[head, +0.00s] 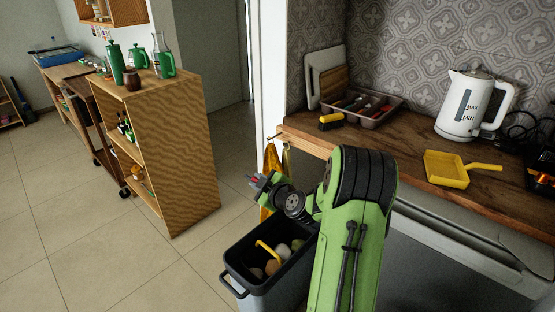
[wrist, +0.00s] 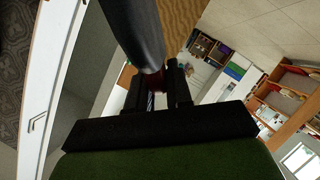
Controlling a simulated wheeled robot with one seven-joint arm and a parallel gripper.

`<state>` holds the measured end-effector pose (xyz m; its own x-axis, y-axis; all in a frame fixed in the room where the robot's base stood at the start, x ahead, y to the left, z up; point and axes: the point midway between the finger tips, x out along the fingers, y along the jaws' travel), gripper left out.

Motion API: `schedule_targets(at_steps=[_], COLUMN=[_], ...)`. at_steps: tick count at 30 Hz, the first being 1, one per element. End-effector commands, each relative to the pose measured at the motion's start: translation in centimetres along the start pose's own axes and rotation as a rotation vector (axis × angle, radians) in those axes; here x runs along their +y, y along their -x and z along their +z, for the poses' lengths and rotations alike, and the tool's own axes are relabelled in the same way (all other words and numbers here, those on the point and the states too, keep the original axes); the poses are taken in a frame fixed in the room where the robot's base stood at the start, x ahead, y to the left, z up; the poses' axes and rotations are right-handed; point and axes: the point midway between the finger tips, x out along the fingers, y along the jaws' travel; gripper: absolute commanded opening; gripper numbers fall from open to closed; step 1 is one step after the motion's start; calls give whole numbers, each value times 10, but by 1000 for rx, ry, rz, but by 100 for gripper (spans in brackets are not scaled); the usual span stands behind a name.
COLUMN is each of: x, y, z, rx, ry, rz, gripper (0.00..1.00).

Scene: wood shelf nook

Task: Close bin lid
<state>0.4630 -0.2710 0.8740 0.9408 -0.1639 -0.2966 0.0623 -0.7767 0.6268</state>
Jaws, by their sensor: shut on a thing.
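The dark grey bin (head: 237,262) stands on the floor below the counter, at the lower middle of the head view. Its top is open, with a yellow item (head: 268,249) and several roundish items inside. No lid can be made out in the head view; my arm covers the bin's right side. My gripper (head: 257,182) is above the bin's far side, small and partly turned away. In the wrist view my gripper's fingers (wrist: 157,98) are close together. A smooth dark piece (wrist: 136,32) reaches down to them from the top; I cannot tell whether it is the lid.
The wooden counter (head: 420,178) at right holds a white kettle (head: 470,106), a yellow dustpan (head: 455,169) and a cutlery tray (head: 366,106). A wooden shelf unit (head: 172,150) stands left of the bin. The tiled floor (head: 110,245) at lower left is clear.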

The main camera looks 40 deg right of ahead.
Motion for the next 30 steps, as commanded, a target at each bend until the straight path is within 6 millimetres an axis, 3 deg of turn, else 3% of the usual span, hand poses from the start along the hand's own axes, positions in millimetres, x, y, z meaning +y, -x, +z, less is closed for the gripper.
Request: schedule_targets(at_steps=[1, 3, 9, 18, 30], x=[-26, -52, -105, -165, -225], y=[-1, -2, -7, -17, -33], z=[1, 4, 16, 40, 77], rx=[-2, -3, -6, -6, -4], ry=[-10, -12, -17, -28, -11], rz=[-17, -18, -19, -18, -13], gripper=[0, 0, 0, 0, 0])
